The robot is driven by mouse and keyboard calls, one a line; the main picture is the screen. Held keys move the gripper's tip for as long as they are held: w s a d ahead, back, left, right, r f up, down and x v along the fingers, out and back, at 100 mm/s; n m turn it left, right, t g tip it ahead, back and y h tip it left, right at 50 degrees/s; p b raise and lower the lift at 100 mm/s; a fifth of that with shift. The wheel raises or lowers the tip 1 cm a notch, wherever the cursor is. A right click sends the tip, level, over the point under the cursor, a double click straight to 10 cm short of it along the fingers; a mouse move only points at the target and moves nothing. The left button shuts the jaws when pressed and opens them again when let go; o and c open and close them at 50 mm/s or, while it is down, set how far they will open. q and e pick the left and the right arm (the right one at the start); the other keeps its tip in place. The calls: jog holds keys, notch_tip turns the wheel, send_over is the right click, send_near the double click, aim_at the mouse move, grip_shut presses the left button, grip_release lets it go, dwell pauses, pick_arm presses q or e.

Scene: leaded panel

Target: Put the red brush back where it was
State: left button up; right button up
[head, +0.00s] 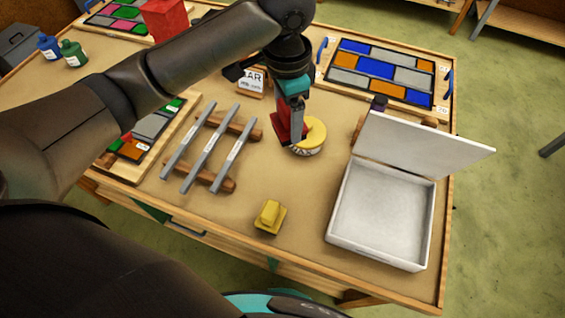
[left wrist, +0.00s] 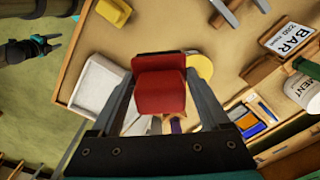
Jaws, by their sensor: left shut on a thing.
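My left gripper (head: 290,138) is shut on the red brush (head: 282,126), over the middle of the table beside a round yellow-topped tin (head: 311,134). In the left wrist view the red brush (left wrist: 160,85) is a red block between the two fingers. Its bristles cannot be made out. In the head view the gripper partly hides the brush, and I cannot tell whether it touches the tin. My right gripper (left wrist: 57,44) shows in the left wrist view, away from the table, with its fingers apart and empty. It is not in the head view.
A white box (head: 385,215) with a raised lid stands at the right edge. A yellow block (head: 270,216) is near the front. Grey bars (head: 210,150) lie on wooden supports at left. A coloured panel (head: 380,75) lies at the back. Table between the yellow block and box is clear.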

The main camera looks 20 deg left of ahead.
pick_arm(q)
jog(key=m+p, duration=0.1)
jog(key=r+m+p, duration=0.1)
jog(key=m, duration=0.1)
jog(key=shift+w+d+p, duration=0.15)
jog(key=shift+d+p, duration=0.25)
jog(key=shift+f+m+p, duration=0.1)
jog(key=shift+m+p, duration=0.25)
jog(key=shift+m, duration=0.05)
jog(key=shift+f, duration=0.35)
notch_tip(320, 180, down, 15)
jog(key=shift+r+b, duration=0.1)
jog(key=shift+b, duration=0.95)
jog(key=shift+f+b, duration=0.45)
jog(key=shift+f, duration=1.9)
pick_arm(e)
jog(key=shift+w+a+r, duration=0.15)
jog(key=shift+w+r, duration=0.05)
jog(key=shift+r, duration=0.2)
jog(key=shift+w+a+r, duration=0.1)
jog(key=shift+w+r, duration=0.05)
jog(key=shift+r, duration=0.25)
pick_arm(q)
jog(key=shift+f, duration=0.2)
jog(key=o, duration=1)
jog(key=shift+o, duration=0.2)
pick_arm(e)
jog(key=shift+f, duration=0.1)
